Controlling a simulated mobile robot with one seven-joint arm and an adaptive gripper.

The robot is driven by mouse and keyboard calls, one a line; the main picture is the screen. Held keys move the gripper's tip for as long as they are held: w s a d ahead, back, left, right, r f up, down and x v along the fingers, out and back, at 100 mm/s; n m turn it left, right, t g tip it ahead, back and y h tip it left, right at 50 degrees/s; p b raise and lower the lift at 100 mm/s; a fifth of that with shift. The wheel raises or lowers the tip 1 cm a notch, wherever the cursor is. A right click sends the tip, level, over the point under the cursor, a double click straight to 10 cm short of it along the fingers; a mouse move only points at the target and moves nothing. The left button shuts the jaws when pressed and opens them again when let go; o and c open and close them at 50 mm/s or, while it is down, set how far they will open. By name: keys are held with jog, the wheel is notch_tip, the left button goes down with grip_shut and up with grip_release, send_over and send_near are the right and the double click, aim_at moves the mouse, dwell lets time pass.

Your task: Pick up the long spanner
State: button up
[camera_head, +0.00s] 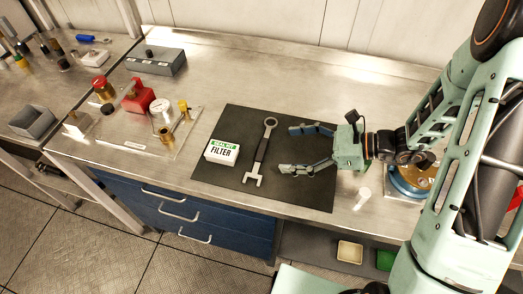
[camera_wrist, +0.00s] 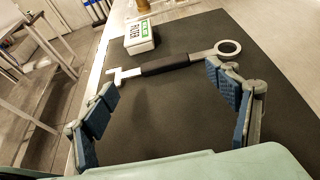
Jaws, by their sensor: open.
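The long spanner (camera_head: 260,152) lies flat on the dark mat (camera_head: 310,195). It has a black grip, a ring at the far end and an open jaw at the near end. My gripper (camera_head: 285,150) is open to the right of the spanner, its two fingers pointing towards it. In the wrist view the spanner (camera_wrist: 170,64) lies crosswise beyond the fingertips of my gripper (camera_wrist: 162,78). Nothing is between the fingers but bare mat. The spanner appears whole in both views, apart from the gripper.
A white and green filter box (camera_head: 221,151) sits on the mat left of the spanner. A plate with a red part (camera_head: 138,97) and brass fittings lies further left. A small white item (camera_head: 362,198) lies right of the mat. The bench behind the mat is clear.

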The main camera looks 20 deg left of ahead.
aim_at(265, 150)
jog(key=shift+w+f+p+x, duration=0.15)
jog(key=shift+p+x, duration=0.1)
jog(key=shift+x, duration=1.35)
jog(key=shift+w+f+p+x, duration=0.15)
jog(key=shift+p+x, duration=0.1)
jog(key=shift+x, duration=1.3)
jog(key=shift+d, duration=0.1)
jog(key=shift+c, duration=0.2)
jog(key=c, duration=1.3)
